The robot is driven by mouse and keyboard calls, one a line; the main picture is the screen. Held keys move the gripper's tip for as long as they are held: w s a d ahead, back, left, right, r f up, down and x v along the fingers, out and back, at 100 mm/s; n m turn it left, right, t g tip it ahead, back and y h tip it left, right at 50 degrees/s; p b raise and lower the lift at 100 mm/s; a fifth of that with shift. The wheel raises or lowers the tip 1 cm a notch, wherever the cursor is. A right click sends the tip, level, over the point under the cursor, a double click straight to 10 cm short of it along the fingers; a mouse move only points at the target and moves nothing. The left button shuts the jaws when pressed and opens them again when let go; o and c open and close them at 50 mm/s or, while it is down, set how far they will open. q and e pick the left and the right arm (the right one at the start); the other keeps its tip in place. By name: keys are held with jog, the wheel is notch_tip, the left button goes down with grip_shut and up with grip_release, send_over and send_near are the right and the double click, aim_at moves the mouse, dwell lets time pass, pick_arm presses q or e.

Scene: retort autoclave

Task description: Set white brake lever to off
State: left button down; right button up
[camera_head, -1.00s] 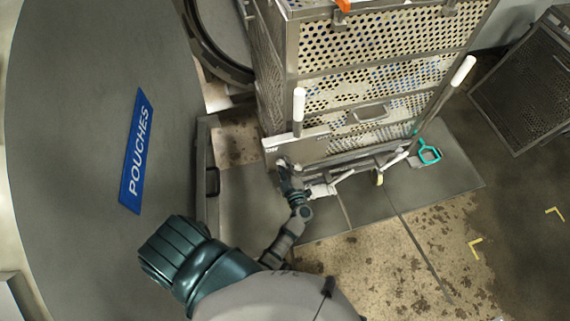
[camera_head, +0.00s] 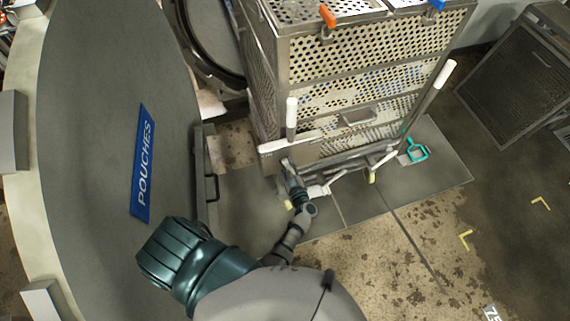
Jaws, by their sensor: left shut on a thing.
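My left gripper (camera_head: 288,168) reaches up from the bottom to the lower left corner of a perforated metal cart (camera_head: 370,63). It is shut on a small part there, which I take to be the white brake lever; the fingers and wrist hide most of it, so its setting cannot be read. A white bar (camera_head: 288,144) runs across the cart's corner plate just above the fingers. Other white levers (camera_head: 337,178) stick out low along the cart's front, right of the gripper. My right gripper is not in view.
Upright white handles stand at the cart's left (camera_head: 292,112) and right (camera_head: 445,74). A large grey cylinder with a blue POUCHES sign (camera_head: 144,165) fills the left. A teal-handled tool (camera_head: 417,150) lies on the floor plate. Open floor (camera_head: 370,250) lies in front.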

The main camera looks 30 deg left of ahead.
pick_arm(q)
jog(key=shift+s+d+f, duration=0.15)
jog(key=shift+f, duration=0.15)
jog(key=c, duration=1.1)
grip_release()
jog(key=shift+c, duration=0.2)
jog(key=shift+o, duration=0.9)
jog(key=shift+r, duration=0.15)
jog(key=shift+r, duration=0.1)
